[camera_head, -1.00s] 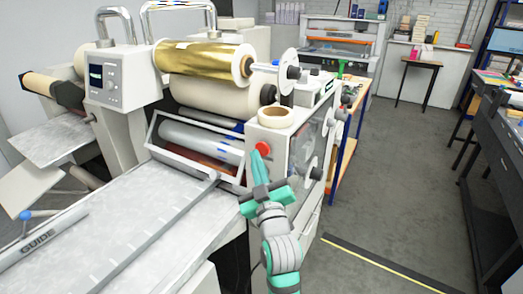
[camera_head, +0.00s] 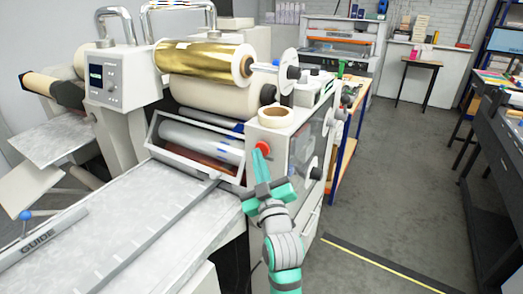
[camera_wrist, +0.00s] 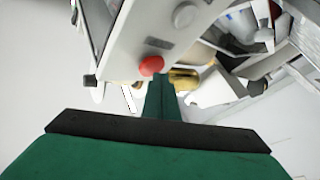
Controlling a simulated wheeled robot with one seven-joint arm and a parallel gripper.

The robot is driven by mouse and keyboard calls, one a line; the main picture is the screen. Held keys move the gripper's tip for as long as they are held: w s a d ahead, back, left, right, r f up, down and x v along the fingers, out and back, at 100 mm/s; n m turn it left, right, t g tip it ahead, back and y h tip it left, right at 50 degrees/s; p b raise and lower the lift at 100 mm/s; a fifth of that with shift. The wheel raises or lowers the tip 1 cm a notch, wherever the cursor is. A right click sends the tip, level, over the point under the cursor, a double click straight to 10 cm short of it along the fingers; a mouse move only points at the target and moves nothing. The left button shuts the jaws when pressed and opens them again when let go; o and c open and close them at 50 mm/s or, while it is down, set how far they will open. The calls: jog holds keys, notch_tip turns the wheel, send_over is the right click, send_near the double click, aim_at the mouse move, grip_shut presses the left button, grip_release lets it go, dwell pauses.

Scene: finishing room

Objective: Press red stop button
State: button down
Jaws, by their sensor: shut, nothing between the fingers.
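The red stop button (camera_head: 262,147) is on the front face of the white machine housing at the right end of the laminator. My gripper (camera_head: 260,153) is shut and empty, with its teal fingertips at the lower edge of the button. In the wrist view the red button (camera_wrist: 151,65) shows just beyond and slightly left of the closed fingertips (camera_wrist: 160,84). I cannot tell whether the tips touch the button. Part of the button is hidden by the fingers in the head view.
A roll of tape (camera_head: 276,117) lies on top of the housing. The gold foil roll (camera_head: 203,60) and a metal feed table (camera_head: 120,232) are to the left. The grey floor (camera_head: 390,180) to the right is open.

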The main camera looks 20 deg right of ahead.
jog(key=shift+w+d, duration=0.25)
jog(key=shift+d, duration=0.1)
dwell(0.6)
jog(key=shift+a, duration=0.1)
jog(key=shift+s+a, duration=0.5)
jog(key=shift+a, duration=0.05)
dwell(0.3)
jog(key=shift+s+a, duration=0.8)
jog(key=shift+a, duration=0.2)
jog(key=shift+s+a, duration=0.75)
jog(key=shift+a, duration=0.25)
